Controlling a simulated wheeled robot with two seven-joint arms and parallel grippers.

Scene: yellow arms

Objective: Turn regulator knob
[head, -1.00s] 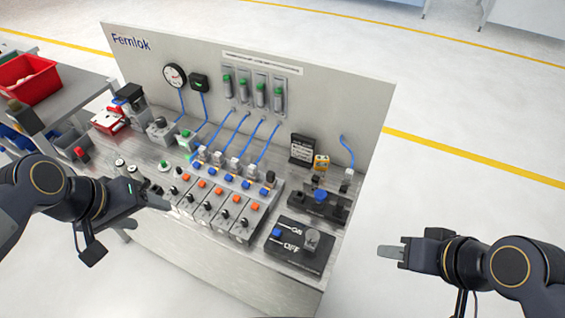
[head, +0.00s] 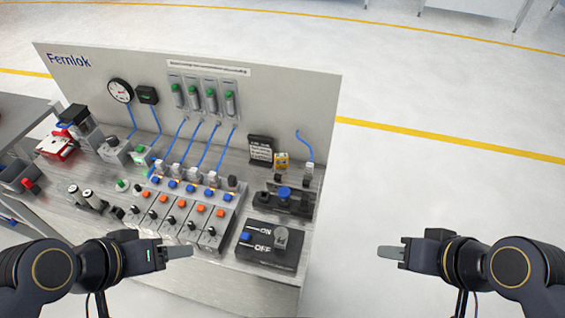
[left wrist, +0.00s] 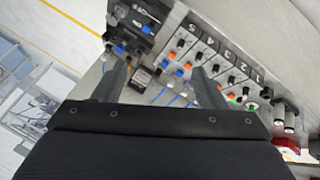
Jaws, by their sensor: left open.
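A black unit with a blue knob (head: 284,192) stands at the right end of the bench; it looks like the regulator. In the left wrist view the blue knob (left wrist: 119,48) is small, near the top. My right gripper (head: 390,252) is right of the bench, seen edge-on.
A row of grey valve blocks (head: 190,215) with orange and blue buttons fills the middle of the bench. A panel (head: 290,100) with a gauge (head: 120,90) and blue tubes stands behind. A grey side table (head: 22,115) is at left. Open floor lies on the right.

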